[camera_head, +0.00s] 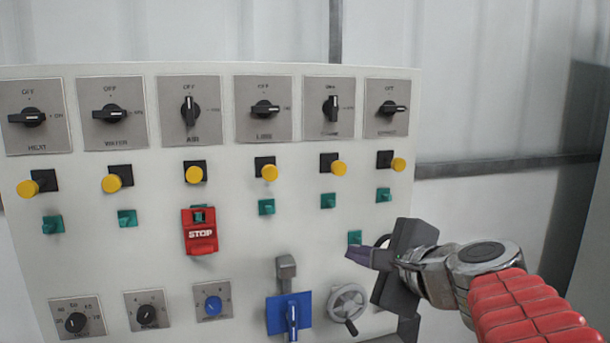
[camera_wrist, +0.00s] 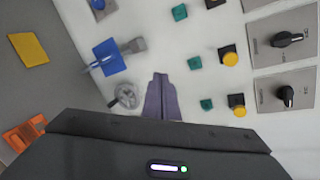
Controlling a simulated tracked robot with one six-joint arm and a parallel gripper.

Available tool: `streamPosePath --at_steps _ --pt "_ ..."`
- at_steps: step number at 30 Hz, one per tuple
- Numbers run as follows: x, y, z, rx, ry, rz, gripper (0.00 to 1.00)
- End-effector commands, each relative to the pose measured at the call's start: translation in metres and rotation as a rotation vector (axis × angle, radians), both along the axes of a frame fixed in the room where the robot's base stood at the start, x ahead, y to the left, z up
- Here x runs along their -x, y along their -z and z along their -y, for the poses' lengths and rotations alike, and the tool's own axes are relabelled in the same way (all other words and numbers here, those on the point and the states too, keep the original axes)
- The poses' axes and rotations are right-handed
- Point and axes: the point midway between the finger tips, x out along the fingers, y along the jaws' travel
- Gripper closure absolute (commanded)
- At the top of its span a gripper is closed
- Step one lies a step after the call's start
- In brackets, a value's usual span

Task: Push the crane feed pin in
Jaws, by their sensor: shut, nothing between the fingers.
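The control panel (camera_head: 230,240) has a row of rotary switches, each above a yellow knob on a black square mount. The fifth switch (camera_head: 332,108) has a blurred label that looks like CRANE, and its handle is upright. The yellow knob (camera_head: 339,168) below it stands out from its mount and looks like the crane feed pin. It also shows in the wrist view (camera_wrist: 230,58). My gripper (camera_head: 350,254) is shut and empty, low at the panel's right, below that knob and apart from it. Its purple fingers show in the wrist view (camera_wrist: 160,85).
Green blocks (camera_head: 328,201) sit below the yellow knobs, one (camera_head: 354,238) close to my fingers. A handwheel (camera_head: 348,303) and a blue lever (camera_head: 290,314) stick out below. A red STOP cover (camera_head: 200,234) is at the left. Space before the upper panel is clear.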

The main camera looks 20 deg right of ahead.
Motion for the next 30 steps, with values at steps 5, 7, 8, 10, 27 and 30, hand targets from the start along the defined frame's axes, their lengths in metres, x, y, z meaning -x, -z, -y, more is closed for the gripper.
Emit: streamPosePath --at_steps 5,7,8,10,27,30 --pt "-0.011 -0.041 0.017 -0.289 0.122 0.097 1.00" --pt "-0.015 -0.057 0.022 -0.411 0.158 0.134 1.00" --pt "-0.016 -0.064 0.023 -0.464 0.171 0.150 1.00" --pt "-0.018 -0.080 0.027 -0.590 0.202 0.185 1.00" --pt "-0.019 -0.108 0.040 -1.024 0.291 0.243 1.00" --pt "-0.019 -0.108 0.040 -1.023 0.290 0.243 1.00"
